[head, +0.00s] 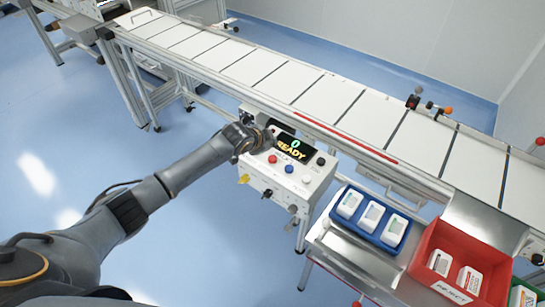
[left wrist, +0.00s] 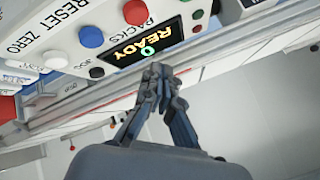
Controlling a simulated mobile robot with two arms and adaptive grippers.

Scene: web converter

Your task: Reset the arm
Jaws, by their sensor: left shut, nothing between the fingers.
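My left arm reaches in from the left in the head view, and its gripper (head: 266,136) is over the upper left of a white control box (head: 262,179). In the left wrist view the fingers (left wrist: 158,72) are shut with nothing between them, and their tips are just in front of the lit display (left wrist: 125,56). The display also shows in the head view (head: 291,148) and reads "READY". I cannot tell whether the fingertips touch the box. My right gripper is not in view.
The box has red (head: 272,158), blue (head: 289,168), white and black buttons. A long white conveyor (head: 230,48) runs behind it. A blue tray (head: 345,222) of white packs and a red bin (head: 428,240) are at right. Floor left of the box is clear.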

